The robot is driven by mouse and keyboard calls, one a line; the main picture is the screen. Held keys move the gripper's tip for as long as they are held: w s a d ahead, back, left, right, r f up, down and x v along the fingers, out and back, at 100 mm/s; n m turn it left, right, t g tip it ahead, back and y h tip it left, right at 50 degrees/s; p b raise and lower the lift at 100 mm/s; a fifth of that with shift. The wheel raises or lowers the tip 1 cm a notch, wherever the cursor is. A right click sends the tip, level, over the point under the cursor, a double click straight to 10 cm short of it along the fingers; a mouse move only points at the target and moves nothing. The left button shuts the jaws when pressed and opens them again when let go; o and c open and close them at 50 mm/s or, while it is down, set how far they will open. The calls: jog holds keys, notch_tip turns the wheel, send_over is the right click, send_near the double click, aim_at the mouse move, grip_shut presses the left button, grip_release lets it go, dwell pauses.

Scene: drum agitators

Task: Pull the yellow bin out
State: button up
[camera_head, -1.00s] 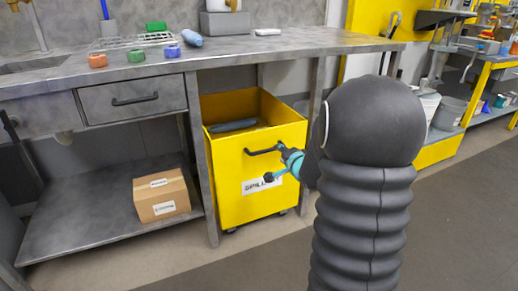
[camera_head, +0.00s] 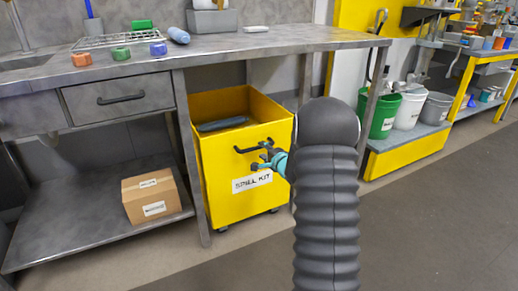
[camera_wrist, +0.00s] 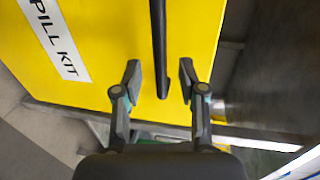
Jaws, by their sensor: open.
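The yellow bin (camera_head: 215,180), labelled SPILL KIT, stands on small wheels under the grey workbench, with a dark object inside. Its black bar handle (camera_head: 245,150) is on the front face. My gripper (camera_head: 263,157) is at the handle's right end, in front of the bin. In the wrist view my gripper (camera_wrist: 160,83) is open, with one finger on each side of the handle (camera_wrist: 158,40). The handle's end lies between the fingertips with gaps showing on both sides. My arm hides part of the bin's right edge in the head view.
The workbench (camera_head: 240,45) has a leg (camera_head: 192,170) close along the bin's left side. A cardboard box (camera_head: 150,196) sits on the lower shelf at left. Green and white buckets (camera_head: 383,115) stand on a yellow-fronted platform at right. The floor in front is clear.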

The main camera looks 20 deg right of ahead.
aim_at(260, 148)
jog(key=shift+x, duration=2.35)
grip_shut()
